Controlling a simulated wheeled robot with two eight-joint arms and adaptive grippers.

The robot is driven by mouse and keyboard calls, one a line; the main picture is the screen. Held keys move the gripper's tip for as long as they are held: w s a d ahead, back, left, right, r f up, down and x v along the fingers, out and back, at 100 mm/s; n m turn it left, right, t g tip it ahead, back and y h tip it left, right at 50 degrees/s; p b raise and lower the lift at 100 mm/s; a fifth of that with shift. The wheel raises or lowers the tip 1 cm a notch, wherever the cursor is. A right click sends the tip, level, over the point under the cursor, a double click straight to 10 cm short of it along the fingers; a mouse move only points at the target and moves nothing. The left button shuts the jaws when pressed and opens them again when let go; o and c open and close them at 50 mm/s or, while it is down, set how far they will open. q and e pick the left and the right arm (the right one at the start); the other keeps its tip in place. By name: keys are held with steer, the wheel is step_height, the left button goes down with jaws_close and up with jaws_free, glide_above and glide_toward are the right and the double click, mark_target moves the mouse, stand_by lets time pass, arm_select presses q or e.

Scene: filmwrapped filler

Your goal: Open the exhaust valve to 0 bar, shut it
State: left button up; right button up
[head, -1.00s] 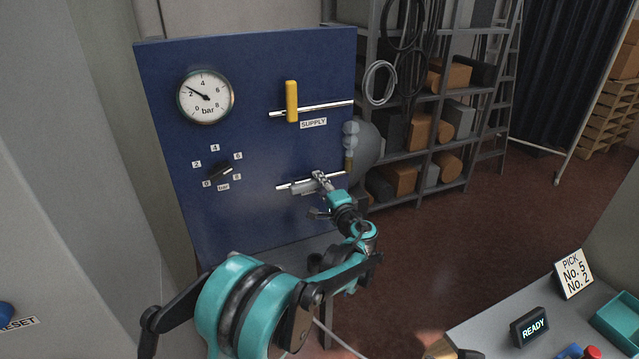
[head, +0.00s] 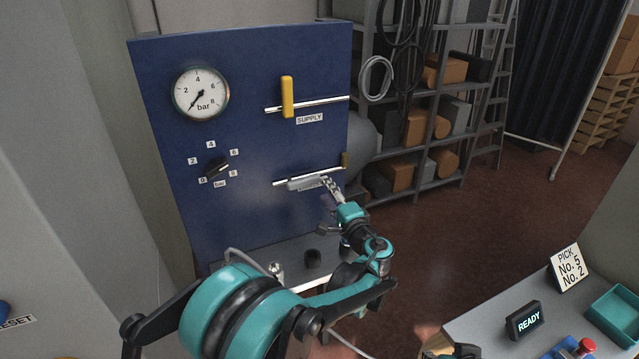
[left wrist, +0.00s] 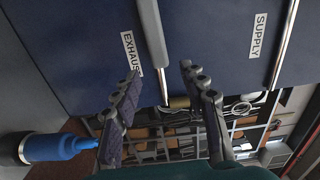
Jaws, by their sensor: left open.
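The grey exhaust valve handle (head: 306,184) lies along its pale pipe (head: 335,174) on the blue panel (head: 260,70). In the left wrist view, the EXHAUST label (left wrist: 131,54) is beside the pipe (left wrist: 154,45), partly behind a finger. My left gripper (head: 329,190) is at the handle's right end; its two fingers (left wrist: 163,85) are spread on either side of the pipe, with nothing clamped. Whether a finger touches the handle I cannot tell. The pressure gauge (head: 201,93) needle points lower left, at about 0 bar. My right gripper is not clearly shown.
The yellow supply handle (head: 287,97) stands crosswise to its pipe, above the exhaust. A black selector knob (head: 217,168) sits below the gauge. A grey tank (head: 362,146) and shelves (head: 425,100) stand right of the panel. A READY display (head: 524,320) is at lower right.

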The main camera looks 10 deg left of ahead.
arm_select(q)
steer(key=v, duration=0.4)
steer(key=shift+s+d, duration=0.15)
steer(key=shift+s, duration=0.05)
steer(key=s+a+f+n+g+h+b, duration=0.1)
steer(key=s+a+f+n+g+h, duration=0.35)
steer(key=s+a, duration=0.75)
steer(key=s+d+f+n+g+h, duration=0.1)
steer(key=s+f+n+h, duration=0.1)
steer(key=s, duration=0.7)
steer(key=s+d+f+n+g+h+b, duration=0.1)
steer(key=s+f+n+g+h, duration=0.1)
steer(key=s+f, duration=0.4)
steer(key=s+n+h, duration=0.1)
steer(key=s+n, duration=0.1)
steer(key=s, duration=0.2)
steer(key=shift+s+d+f, duration=0.25)
steer(key=shift+h, duration=0.25)
